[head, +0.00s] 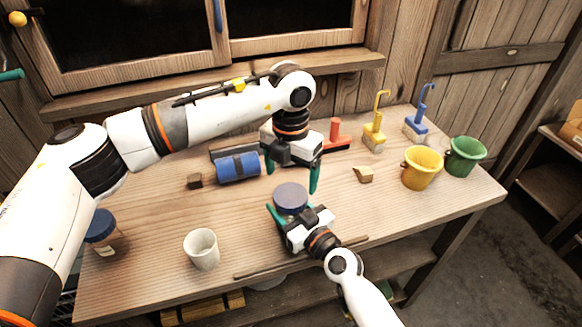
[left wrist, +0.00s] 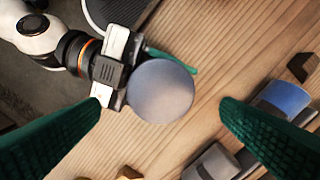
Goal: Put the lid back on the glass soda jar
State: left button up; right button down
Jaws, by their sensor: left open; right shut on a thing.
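A round grey-blue lid (head: 290,195) sits at the right gripper (head: 284,212), near the table's middle. It shows from above as a plain disc in the left wrist view (left wrist: 161,91). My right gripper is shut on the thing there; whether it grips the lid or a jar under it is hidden. My left gripper (head: 291,180) is open and empty, pointing down just above and behind the lid. In the left wrist view, its green fingers stand either side of the disc, apart from it. A jar with a dark blue top (head: 101,228) stands at the left, partly behind my left arm.
A white cup (head: 202,249) stands at the front left. A blue roll (head: 238,167) and a small dark block (head: 195,181) lie behind. Yellow (head: 422,168) and green (head: 465,157) buckets stand right. A thin stick (head: 262,268) lies near the front edge. The right front table is clear.

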aim_at(292, 195)
pick_arm(q)
notch_tip(292, 195, up, 2)
jog(key=n, duration=0.5)
jog(key=shift+r+n, duration=0.1)
jog(key=shift+n, duration=0.3)
jog(key=shift+s+f, duration=0.1)
jog(key=shift+f, duration=3.95)
jog(key=c, duration=1)
jog(key=m, duration=0.3)
jog(key=shift+d, duration=0.1)
